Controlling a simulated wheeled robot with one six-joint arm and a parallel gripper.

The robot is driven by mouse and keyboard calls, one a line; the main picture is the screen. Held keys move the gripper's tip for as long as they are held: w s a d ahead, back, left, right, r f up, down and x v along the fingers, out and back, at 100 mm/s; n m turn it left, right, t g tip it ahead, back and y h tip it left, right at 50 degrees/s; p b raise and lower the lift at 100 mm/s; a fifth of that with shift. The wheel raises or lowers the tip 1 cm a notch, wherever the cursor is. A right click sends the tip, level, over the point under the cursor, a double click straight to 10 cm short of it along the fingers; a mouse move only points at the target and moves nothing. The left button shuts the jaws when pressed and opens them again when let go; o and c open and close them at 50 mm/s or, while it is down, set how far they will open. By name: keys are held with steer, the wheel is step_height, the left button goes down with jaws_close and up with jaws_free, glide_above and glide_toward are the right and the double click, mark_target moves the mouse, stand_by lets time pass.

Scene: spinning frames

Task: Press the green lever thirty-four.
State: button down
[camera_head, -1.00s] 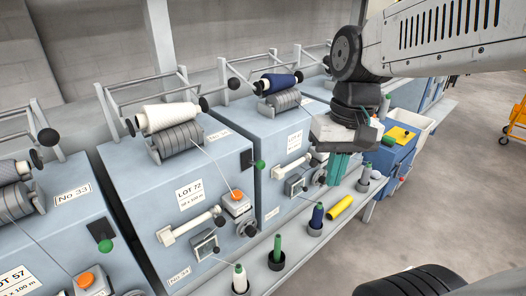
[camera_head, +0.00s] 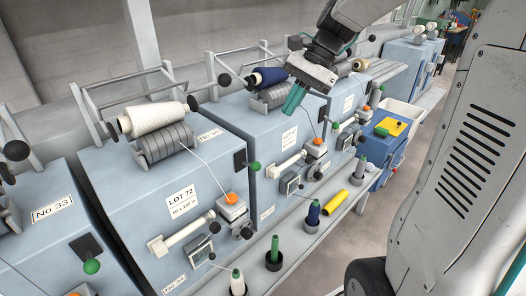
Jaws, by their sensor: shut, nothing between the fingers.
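The green lever thirty-four (camera_head: 254,166) is a green knob on a black plate at the upper right corner of the pale blue LOT 72 machine (camera_head: 115,185). A plate reading about No 34 (camera_head: 209,134) lies on that machine's top beside it. My gripper (camera_head: 288,112) has teal fingers, shut and empty, pointing down. In the picture it is up and to the right of the lever, apart from it, in front of the neighbouring machine's spool. The lever is in plain view.
Another green lever (camera_head: 91,266) belongs to the No 33 machine at left. A cream yarn cone (camera_head: 152,118) and a navy one (camera_head: 272,76) lie on rollers. Spools (camera_head: 274,248) stand along the front ledge, with a yellow tube (camera_head: 335,202) lying there. Open floor lies at right.

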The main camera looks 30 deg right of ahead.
glide_toward(256, 166)
steer(key=w+x, duration=0.1)
steer(key=x, duration=0.5)
steer(key=shift+d+f, duration=0.3)
steer(key=shift+d, duration=0.05)
